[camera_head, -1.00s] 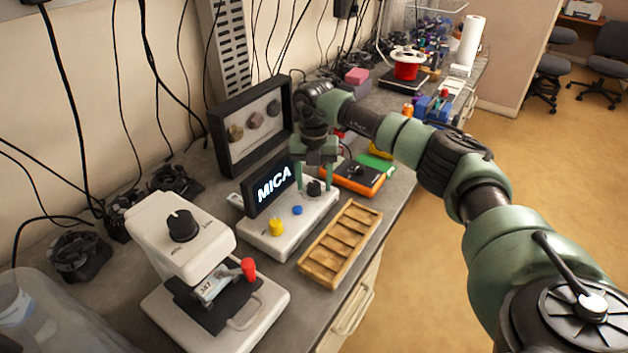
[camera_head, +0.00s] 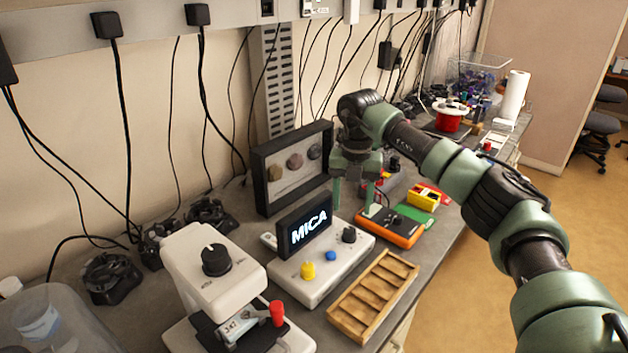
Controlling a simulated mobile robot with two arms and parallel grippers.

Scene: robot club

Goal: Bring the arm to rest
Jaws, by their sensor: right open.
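My right arm reaches in from the right over the bench. My right gripper (camera_head: 353,202) points down with its two green fingers apart and nothing between them. It hangs above and behind the black knob (camera_head: 349,235) of the white control box (camera_head: 325,275), clear of the knob. The box carries a screen (camera_head: 304,228) reading "MICA", a yellow knob (camera_head: 308,270) and a blue knob (camera_head: 331,256). My left gripper is not in view.
A framed panel with three round pieces (camera_head: 262,190) stands behind. An orange device (camera_head: 388,232) is close on the gripper's right. A wooden tray (camera_head: 343,317) and a white press-like machine (camera_head: 190,250) are in front. Open floor (camera_head: 555,190) lies at right.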

